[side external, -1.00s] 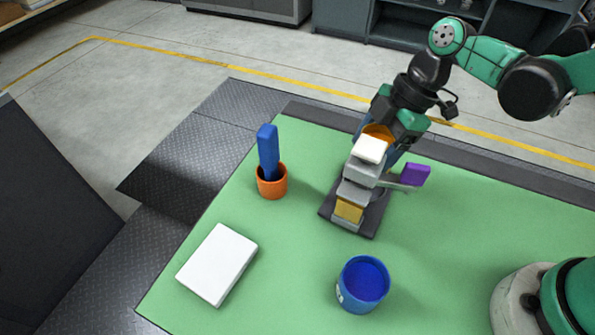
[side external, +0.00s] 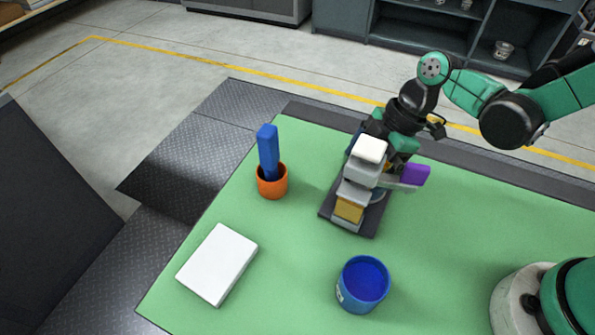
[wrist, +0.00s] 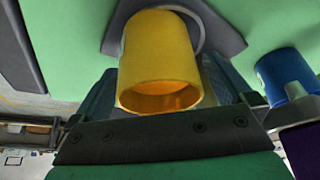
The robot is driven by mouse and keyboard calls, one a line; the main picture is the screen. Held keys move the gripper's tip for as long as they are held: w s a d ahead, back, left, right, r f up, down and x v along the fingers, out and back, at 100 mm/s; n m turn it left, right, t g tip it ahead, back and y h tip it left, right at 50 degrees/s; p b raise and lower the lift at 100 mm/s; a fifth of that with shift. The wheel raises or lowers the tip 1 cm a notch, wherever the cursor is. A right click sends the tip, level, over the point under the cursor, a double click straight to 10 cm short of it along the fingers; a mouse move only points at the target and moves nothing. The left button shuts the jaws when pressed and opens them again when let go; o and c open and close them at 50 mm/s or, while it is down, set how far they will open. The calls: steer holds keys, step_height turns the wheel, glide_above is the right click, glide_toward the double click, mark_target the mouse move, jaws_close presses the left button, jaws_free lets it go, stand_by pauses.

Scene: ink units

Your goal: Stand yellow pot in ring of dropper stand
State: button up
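The yellow pot (wrist: 158,58) fills the upper middle of the wrist view, its open mouth towards the camera. My gripper (wrist: 160,88) has a dark finger on each side of it and appears shut on it. The far end of the pot overlaps the grey ring (wrist: 200,24); I cannot tell whether it is seated. In the side view, the dropper stand (side external: 355,190) has a dark base, grey blocks, a yellow block and a white top. My gripper (side external: 392,146) is low behind the stand, which hides the pot and fingertips there.
A purple block (side external: 416,174) is at the stand's right. A blue pot (side external: 363,284) stands in front. An orange pot (side external: 272,183) holding a blue bar (side external: 268,150) is at the left. A white slab (side external: 217,264) lies front left on the green mat (side external: 300,250).

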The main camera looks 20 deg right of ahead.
steer(key=v, duration=1.2)
steer(key=s+d+m+t+h, duration=0.2)
steer(key=d+m+t+h, duration=0.2)
steer(key=m, duration=1.3)
steer(key=d+t, duration=0.2)
steer(key=shift+s+d+t+h, duration=0.3)
steer(key=shift+s+d+t, duration=0.05)
steer(key=shift+s+t, duration=0.05)
